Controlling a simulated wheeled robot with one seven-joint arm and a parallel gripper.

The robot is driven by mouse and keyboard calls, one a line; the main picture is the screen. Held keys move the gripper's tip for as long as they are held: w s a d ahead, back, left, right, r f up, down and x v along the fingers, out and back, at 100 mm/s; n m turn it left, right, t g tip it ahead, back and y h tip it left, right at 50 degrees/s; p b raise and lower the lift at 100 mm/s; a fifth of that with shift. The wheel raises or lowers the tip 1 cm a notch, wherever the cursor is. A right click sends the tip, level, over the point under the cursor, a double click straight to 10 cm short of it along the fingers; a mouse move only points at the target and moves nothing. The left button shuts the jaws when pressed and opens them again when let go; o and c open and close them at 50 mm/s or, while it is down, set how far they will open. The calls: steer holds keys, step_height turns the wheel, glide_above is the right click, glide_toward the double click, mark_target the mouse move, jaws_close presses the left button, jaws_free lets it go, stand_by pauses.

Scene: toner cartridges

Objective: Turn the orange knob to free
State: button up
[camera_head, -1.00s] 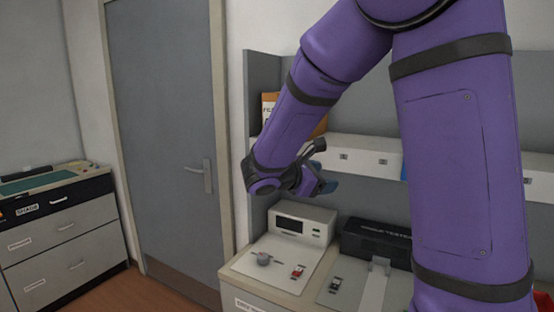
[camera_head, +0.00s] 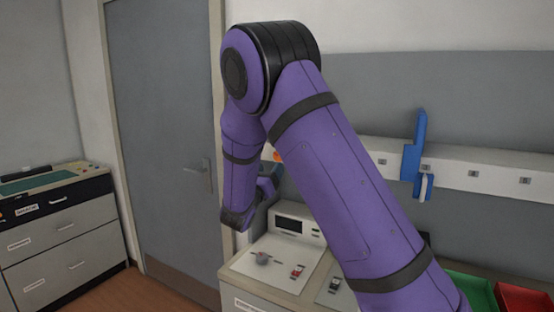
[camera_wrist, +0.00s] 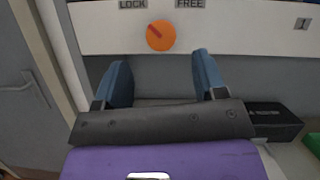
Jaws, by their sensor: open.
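The orange knob (camera_wrist: 161,35) is on a white panel in the wrist view, with a red pointer mark aimed up and left toward the "LOCK" label (camera_wrist: 132,4). The "FREE" label (camera_wrist: 190,4) is up and right of the knob. My gripper (camera_wrist: 160,75) is open, with its two blue fingers apart below the knob in this view and nothing between them. A bit of the orange knob also shows in the head view (camera_head: 278,156), mostly hidden behind my arm.
The white rail (camera_head: 455,172) runs along the grey back wall, with a blue tool hanging on it (camera_head: 415,160). Below stands a counter with a device (camera_head: 298,223) and small switches. Green (camera_head: 468,288) and red trays are at right. A grey door (camera_head: 160,120) is at left.

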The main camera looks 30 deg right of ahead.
steer(key=x, duration=0.6)
steer(key=shift+d, duration=0.2)
steer(key=c, duration=0.9)
